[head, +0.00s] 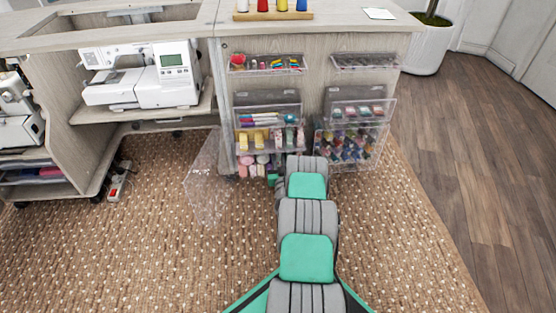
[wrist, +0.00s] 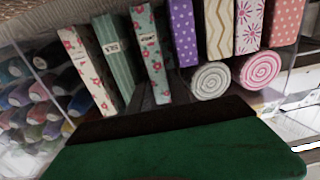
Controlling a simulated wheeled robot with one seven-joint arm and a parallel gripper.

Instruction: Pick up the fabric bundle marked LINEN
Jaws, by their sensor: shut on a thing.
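In the wrist view my gripper (wrist: 152,98) shows as a wide dark green body with dark fingers in front. The fingers are shut on a narrow floral bundle (wrist: 148,45) with a small label, in the middle of a row of fabric bundles. A green striped bundle (wrist: 117,50), also labelled, and another floral bundle (wrist: 88,65) stand to its left. A purple dotted bundle (wrist: 183,32) stands to its right. I cannot read LINEN on any label.
The cabinet carries clear bins (head: 265,62). A clear panel (head: 208,185) stands left of my arm. A sewing machine (head: 142,80) sits on a shelf. Carpet is open below.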

